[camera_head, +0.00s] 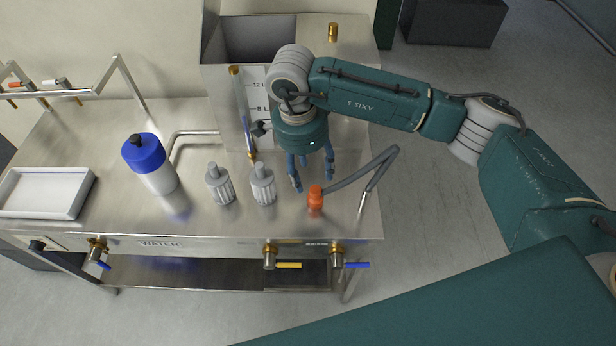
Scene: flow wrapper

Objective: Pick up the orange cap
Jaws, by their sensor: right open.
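The orange cap (315,192) is on the steel bench near its front right edge, close to the end of a grey hose. It appears upright, and its underside is hard to make out. My right gripper (311,184) points down over the bench, just behind the cap. Its fingers are spread apart and nothing shows between them. I cannot tell whether a finger touches the cap. My left gripper is not in view.
Two grey-white ribbed fittings (263,184) stand left of the cap. A blue and white bottle (150,164) and a white tray (45,212) are farther left. The grey hose (366,174) arches to the right. A steel tank (222,85) stands behind.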

